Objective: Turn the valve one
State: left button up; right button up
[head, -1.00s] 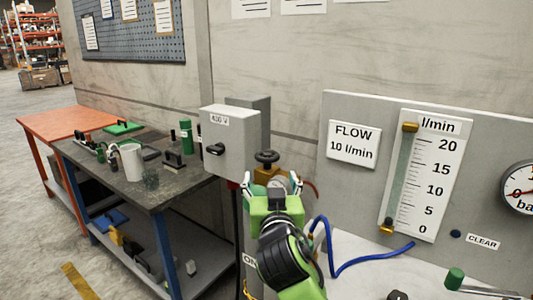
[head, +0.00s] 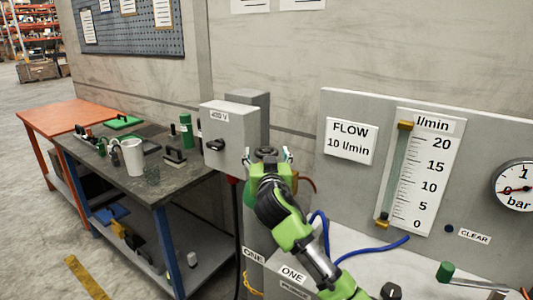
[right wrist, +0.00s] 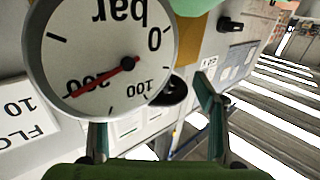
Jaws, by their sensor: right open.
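The valve has a black handwheel (head: 266,152) in the head view, at the top of its mount beside the grey switch box. My right gripper (head: 268,161) is open, with its fingertips to either side of the handwheel as seen from the head. In the right wrist view, a dark round part that looks like the handwheel (right wrist: 173,92) shows beyond my open fingers (right wrist: 152,110), partly hidden by a round gauge. I cannot tell whether a finger touches it. My arm hides the valve's lower part in the head view. My left gripper is out of view.
The bar gauge (right wrist: 100,55) is close to the right wrist camera. The grey switch box (head: 227,138) stands left of the valve. A cluttered workbench (head: 150,190) is at left.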

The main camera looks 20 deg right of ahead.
jog(key=shift+r, duration=0.1)
jog(key=c, duration=1.1)
jog(key=n+y+p, duration=0.2)
jog(key=y+p, duration=0.1)
jog(key=n+y+p, duration=0.2)
jog(key=y+p, duration=0.1)
jog(key=y, duration=0.1)
jog(key=shift+r+n+p, duration=0.2)
jog(key=shift+n+p, duration=0.1)
jog(key=shift+p, duration=0.1)
jog(key=shift+c, duration=0.2)
jog(key=shift+f+n+y+p, duration=0.25)
jog(key=shift+n+y+p, duration=0.35)
jog(key=shift+y+p, duration=0.25)
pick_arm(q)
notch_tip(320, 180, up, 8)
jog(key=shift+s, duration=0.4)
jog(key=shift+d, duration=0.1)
pick_arm(e)
jog(key=o, duration=1.1)
jog(key=shift+o, duration=0.2)
